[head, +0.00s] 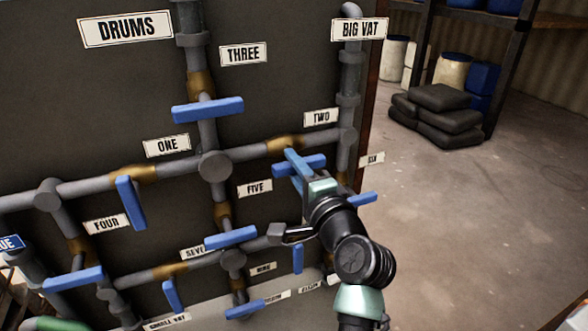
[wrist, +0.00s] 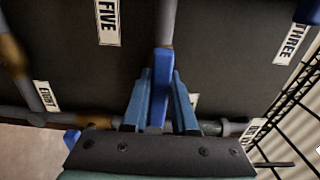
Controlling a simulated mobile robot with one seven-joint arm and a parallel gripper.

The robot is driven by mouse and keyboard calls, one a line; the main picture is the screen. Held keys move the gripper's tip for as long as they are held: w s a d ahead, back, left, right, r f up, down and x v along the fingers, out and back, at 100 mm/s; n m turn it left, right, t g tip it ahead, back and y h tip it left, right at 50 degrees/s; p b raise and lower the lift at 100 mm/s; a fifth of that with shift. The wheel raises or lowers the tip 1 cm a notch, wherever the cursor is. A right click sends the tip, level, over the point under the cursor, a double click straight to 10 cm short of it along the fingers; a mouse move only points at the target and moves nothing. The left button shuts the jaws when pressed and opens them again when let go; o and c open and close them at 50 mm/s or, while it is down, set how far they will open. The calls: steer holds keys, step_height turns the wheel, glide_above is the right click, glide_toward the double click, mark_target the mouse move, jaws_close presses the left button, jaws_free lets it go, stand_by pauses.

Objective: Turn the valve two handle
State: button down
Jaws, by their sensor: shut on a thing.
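The valve two handle (head: 316,161) is a blue bar in front of the grey pipe, below the TWO label (head: 321,117) in the head view. It lies roughly along the pipe, tilted slightly. My gripper (head: 297,164) reaches it from the lower right, and its blue fingers cross the bar. In the wrist view, the handle (wrist: 162,80) stands between the two fingers of my gripper (wrist: 160,105), which are shut on it. The fingers and hand hide part of the handle and the pipe behind it.
Other blue handles are close by: valve three's (head: 208,109) at upper left, valve one's (head: 131,203) at left, and one (head: 362,198) just right of my wrist. Grey pipes cross the dark panel (head: 270,90). Open floor (head: 470,220) lies right, with dark sacks (head: 437,115) behind.

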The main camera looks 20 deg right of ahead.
stand_by(0.4)
steer(key=c, duration=0.7)
jaws_free()
steer(key=s+b, duration=0.2)
steer(key=s, duration=1.1)
steer(key=shift+d+b, duration=0.25)
steer(key=shift+b, duration=0.15)
